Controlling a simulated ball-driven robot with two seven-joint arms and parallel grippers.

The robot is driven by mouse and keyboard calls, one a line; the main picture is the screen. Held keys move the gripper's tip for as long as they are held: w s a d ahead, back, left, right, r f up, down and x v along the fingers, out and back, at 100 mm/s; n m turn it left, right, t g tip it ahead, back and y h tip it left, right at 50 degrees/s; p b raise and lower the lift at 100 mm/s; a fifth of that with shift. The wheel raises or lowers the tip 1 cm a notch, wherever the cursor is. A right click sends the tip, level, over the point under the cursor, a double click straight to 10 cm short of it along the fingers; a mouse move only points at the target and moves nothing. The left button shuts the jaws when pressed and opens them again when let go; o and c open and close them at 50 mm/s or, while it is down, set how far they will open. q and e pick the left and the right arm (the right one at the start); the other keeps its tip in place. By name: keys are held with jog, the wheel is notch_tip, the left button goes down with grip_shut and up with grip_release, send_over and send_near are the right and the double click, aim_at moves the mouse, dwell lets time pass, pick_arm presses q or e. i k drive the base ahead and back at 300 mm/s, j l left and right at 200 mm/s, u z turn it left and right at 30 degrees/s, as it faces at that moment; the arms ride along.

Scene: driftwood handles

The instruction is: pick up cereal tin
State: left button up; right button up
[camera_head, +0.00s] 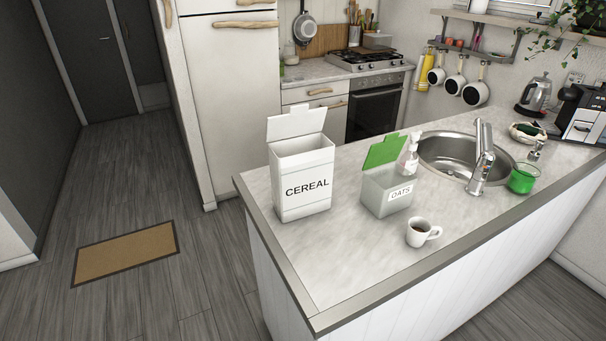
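The cereal tin (302,187) is a tall white box with "CEREAL" in black on its front. It stands upright near the left end of the island counter (333,264). Its white lid (297,123) is raised open at the back. No gripper touches it. Neither of my grippers nor my arms show in the head view.
A translucent oats box (383,191) with an open green lid stands right of the tin. A white cup (422,232) with dark liquid sits in front of it. A soap bottle, sink (440,150), faucet and green jar (522,179) are farther right. The counter's front left is clear.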

aim_at(302, 168)
jog(key=i+j+z, duration=0.25)
jog(key=j, duration=0.4)
jog(key=i+j+z, duration=0.15)
jog(key=i+j, duration=0.15)
jog(key=i+j+z, duration=0.15)
jog(key=j, duration=0.3)
